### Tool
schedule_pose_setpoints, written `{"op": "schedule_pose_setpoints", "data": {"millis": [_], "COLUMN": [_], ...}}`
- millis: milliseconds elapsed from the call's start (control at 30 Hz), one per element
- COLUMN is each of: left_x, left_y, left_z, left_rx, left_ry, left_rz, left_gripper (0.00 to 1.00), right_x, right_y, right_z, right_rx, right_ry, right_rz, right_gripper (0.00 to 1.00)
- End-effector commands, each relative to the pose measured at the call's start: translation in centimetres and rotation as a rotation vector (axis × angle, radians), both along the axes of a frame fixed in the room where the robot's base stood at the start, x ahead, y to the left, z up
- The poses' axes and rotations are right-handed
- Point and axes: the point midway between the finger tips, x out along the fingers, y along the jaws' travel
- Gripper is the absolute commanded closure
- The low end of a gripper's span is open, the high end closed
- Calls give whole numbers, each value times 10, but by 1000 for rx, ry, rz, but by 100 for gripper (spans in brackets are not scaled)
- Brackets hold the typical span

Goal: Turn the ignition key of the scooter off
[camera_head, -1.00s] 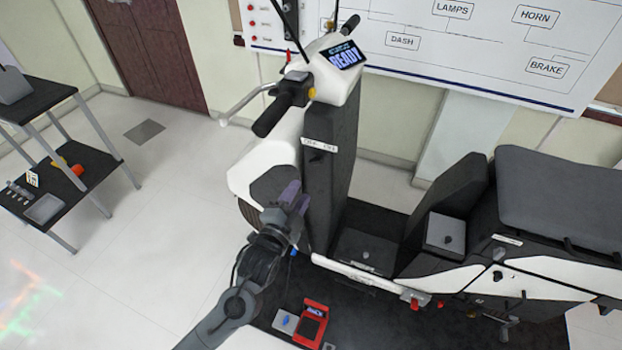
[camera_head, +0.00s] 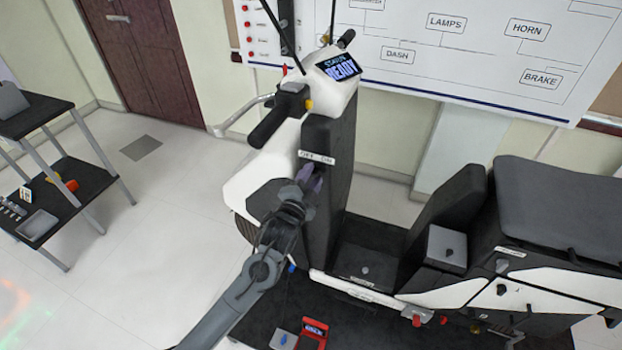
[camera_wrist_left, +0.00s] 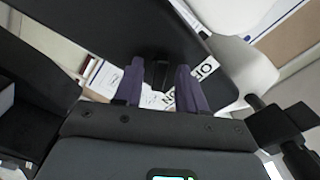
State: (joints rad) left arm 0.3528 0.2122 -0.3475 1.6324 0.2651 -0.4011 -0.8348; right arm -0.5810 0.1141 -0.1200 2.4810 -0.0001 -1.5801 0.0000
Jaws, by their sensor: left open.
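The white and black scooter (camera_head: 328,135) stands with its dash display lit and reading "READY". A white OFF/ON label (camera_head: 316,158) is on its dark front column, and it also shows in the left wrist view (camera_wrist_left: 205,69). My left gripper (camera_head: 313,179) is at the column just below the label. In the left wrist view its purple fingers (camera_wrist_left: 160,82) are open on either side of a small dark ignition key (camera_wrist_left: 160,72). I cannot tell whether they touch it. In the head view the gripper hides the key. My right gripper is not in view.
The handlebar grip (camera_head: 270,126) and brake lever stick out above my left arm. A red device (camera_head: 312,332) lies on the dark mat by the scooter. A shelf cart (camera_head: 75,190) stands at the left. A wiring board (camera_head: 450,45) is on the wall behind.

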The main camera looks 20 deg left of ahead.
Motion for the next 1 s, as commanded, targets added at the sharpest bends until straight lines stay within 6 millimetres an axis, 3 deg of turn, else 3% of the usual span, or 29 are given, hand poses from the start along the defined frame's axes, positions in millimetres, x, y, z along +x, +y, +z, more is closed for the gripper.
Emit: {"op": "schedule_pose_setpoints", "data": {"millis": [300,567,1000], "left_x": [2,2,2], "left_y": [0,0,0], "left_z": [0,0,2], "left_rx": [0,0,-83], "left_ry": [0,0,4], "left_rz": [0,0,-1], "left_gripper": [60,99,100], "right_x": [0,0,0], "right_y": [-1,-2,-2], "right_z": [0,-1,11], "right_rx": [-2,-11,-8], "right_ry": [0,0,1], "right_rz": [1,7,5], "right_gripper": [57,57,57]}}
